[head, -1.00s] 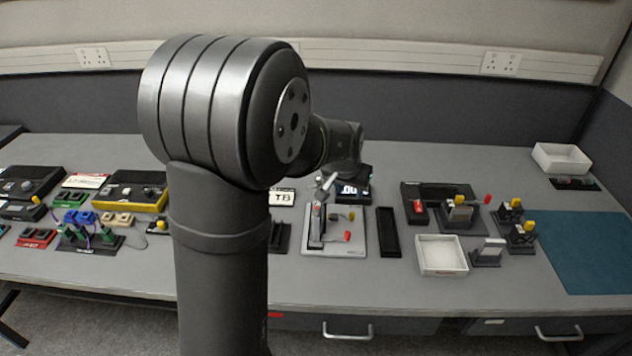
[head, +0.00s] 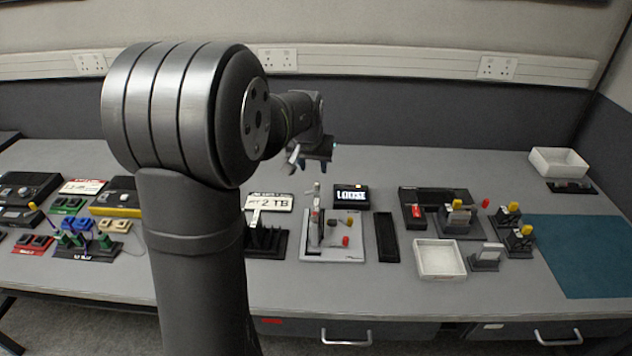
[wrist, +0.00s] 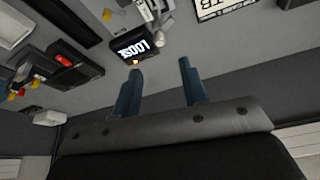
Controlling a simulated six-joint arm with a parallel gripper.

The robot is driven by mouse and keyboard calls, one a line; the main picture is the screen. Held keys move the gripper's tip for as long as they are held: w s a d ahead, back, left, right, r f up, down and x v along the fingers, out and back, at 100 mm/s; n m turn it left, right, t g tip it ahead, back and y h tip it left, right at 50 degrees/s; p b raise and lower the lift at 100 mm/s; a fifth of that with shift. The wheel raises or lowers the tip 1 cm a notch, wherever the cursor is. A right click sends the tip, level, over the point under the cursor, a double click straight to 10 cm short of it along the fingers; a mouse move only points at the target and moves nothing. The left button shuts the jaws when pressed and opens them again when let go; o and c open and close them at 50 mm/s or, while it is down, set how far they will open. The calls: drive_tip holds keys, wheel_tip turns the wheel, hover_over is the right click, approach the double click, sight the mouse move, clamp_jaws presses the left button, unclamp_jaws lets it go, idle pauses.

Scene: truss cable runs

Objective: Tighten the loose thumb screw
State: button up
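A pale grey fixture plate (head: 350,256) sits mid-table with an upright metal post (head: 316,212) and small red-tipped and yellow-tipped parts. I cannot make out which part is the thumb screw. Behind it stands a small black display (head: 351,196) with white lettering, too small to read surely; it also shows upside down in the wrist view (wrist: 137,47). My gripper (wrist: 161,70) is open and empty, its two blue fingers apart. In the head view my gripper (head: 318,158) is in the air behind the fixture, above and left of the display.
A dark pronged stand (head: 262,242) and a 2 TB sign (head: 266,202) are left of the fixture. A black narrow tray (head: 387,238), a white box (head: 439,259) and yellow-knobbed devices (head: 509,214) are to the right. The table behind the display is clear.

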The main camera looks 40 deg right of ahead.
sight(317, 184)
drive_tip(key=x, duration=0.9)
drive_tip(key=shift+d+f, duration=0.1)
drive_tip(key=shift+f, duration=0.05)
drive_tip(key=shift+c, duration=0.4)
clamp_jaws()
drive_tip(key=shift+n, duration=0.3)
drive_tip(key=n+t+y, duration=0.1)
drive_tip(key=n, duration=0.2)
drive_tip(key=n+y, duration=0.1)
drive_tip(key=n, duration=0.2)
drive_tip(key=shift+s+d+t, duration=0.1)
drive_tip(key=shift+d+t, duration=0.05)
drive_tip(key=shift+t, duration=0.25)
drive_tip(key=n+y, duration=0.1)
drive_tip(key=n, duration=0.2)
drive_tip(key=n+y, duration=0.1)
drive_tip(key=n, duration=0.2)
drive_tip(key=shift+d, duration=0.15)
drive_tip(key=shift+n, duration=0.3)
